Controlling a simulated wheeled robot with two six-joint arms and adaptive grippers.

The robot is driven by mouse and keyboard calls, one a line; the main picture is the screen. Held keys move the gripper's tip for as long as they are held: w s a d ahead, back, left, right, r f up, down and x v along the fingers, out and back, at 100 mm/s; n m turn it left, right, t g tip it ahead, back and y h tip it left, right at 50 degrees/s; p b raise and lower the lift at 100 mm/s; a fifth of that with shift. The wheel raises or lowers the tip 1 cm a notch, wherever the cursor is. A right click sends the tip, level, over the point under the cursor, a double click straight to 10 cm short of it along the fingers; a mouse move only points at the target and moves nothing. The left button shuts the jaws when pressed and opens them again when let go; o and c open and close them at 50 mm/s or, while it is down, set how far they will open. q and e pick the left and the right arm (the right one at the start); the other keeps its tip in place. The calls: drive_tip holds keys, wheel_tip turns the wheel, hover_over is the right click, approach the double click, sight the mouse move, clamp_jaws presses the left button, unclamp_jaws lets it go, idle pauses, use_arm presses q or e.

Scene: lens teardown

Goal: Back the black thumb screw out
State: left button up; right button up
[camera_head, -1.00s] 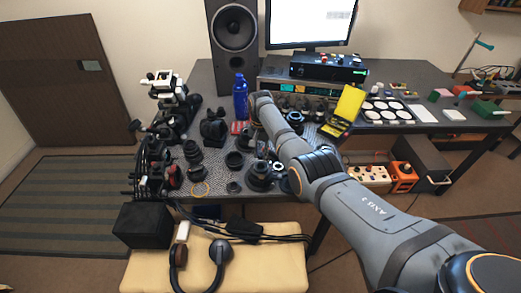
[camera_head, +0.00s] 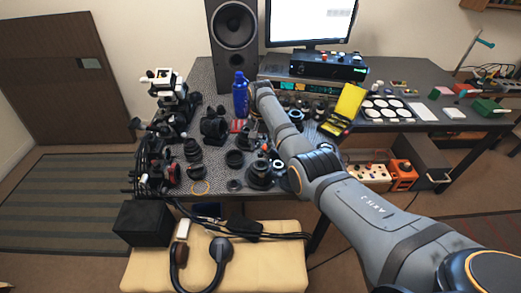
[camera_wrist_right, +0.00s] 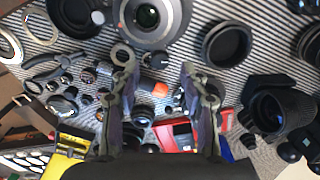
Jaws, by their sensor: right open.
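My right gripper (camera_wrist_right: 161,90) is open in the right wrist view, its two dark fingers apart above the crowded striped mat. Nothing is visibly clamped between them. A grey cylinder with an orange end (camera_wrist_right: 154,88) shows in the gap, below the fingers. I cannot pick out the black thumb screw with certainty among the small dark parts. A large silver-rimmed lens (camera_wrist_right: 150,17) stands at the top of the wrist view. In the head view my right arm reaches over the bench and its gripper end is small and mostly hidden. My left gripper is not in view.
A black ring (camera_wrist_right: 226,44) and a dark lens barrel (camera_wrist_right: 277,108) lie right of the fingers. In the head view a blue bottle (camera_head: 240,97) stands behind the parts, with a yellow case (camera_head: 346,106) to the right.

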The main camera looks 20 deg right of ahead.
sight(260, 153)
wheel_tip(260, 153, up, 9)
idle(0.6)
